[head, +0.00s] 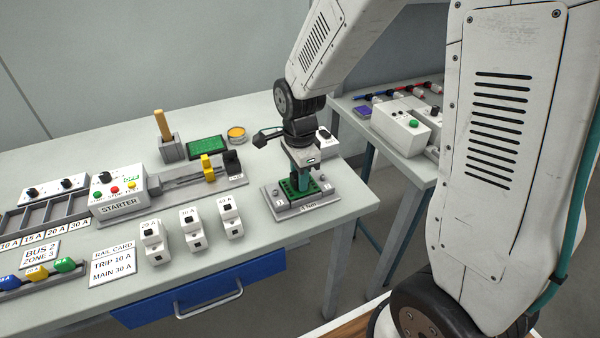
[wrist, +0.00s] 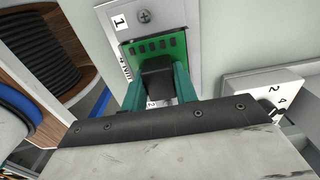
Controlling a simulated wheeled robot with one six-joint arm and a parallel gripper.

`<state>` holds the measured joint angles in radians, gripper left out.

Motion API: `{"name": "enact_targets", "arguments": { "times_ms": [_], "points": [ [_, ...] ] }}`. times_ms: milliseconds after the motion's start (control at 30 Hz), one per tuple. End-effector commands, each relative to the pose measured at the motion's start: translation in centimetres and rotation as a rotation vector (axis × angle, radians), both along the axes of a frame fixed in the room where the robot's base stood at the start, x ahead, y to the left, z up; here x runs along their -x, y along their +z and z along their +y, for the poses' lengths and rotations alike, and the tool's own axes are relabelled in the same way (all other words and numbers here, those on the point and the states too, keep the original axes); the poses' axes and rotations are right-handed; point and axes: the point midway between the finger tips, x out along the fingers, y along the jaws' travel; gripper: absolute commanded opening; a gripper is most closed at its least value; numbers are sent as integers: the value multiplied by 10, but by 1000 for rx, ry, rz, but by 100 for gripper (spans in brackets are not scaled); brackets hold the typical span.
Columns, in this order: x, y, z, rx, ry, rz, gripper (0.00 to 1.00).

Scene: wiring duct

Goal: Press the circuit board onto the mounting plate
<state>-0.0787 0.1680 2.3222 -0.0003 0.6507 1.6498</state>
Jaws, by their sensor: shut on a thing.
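My gripper (head: 301,182) points down over the grey mounting plate (head: 330,191) near the table's right front corner. Its teal fingers are shut on the black block of the green circuit board (head: 288,190). In the wrist view the board (wrist: 174,46) lies over the plate (wrist: 180,14), whose screw and "1" label show beyond it. The board looks flat and low, at or just above the plate. I cannot tell whether it is fully seated. The fingers and palm hide the board's near part.
A dark green panel (head: 207,147) and a yellow round tin (head: 236,134) lie behind. A starter box (head: 119,193) and a rail assembly (head: 195,180) are to the left. Several white breakers (head: 191,229) stand in front. A second bench (head: 400,128) is at right.

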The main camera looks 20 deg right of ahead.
Motion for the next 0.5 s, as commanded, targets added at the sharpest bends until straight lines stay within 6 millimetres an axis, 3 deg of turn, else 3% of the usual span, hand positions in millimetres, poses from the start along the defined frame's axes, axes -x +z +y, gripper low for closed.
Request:
{"name": "enact_targets", "arguments": {
  "times_ms": [400, 433, 500],
  "points": [
    [0, -11, 0, 0, 0, 1, 5],
    [0, -10, 0, 0, 0, 0, 37],
    [0, -10, 0, 0, 0, 0, 54]
  ]
}}
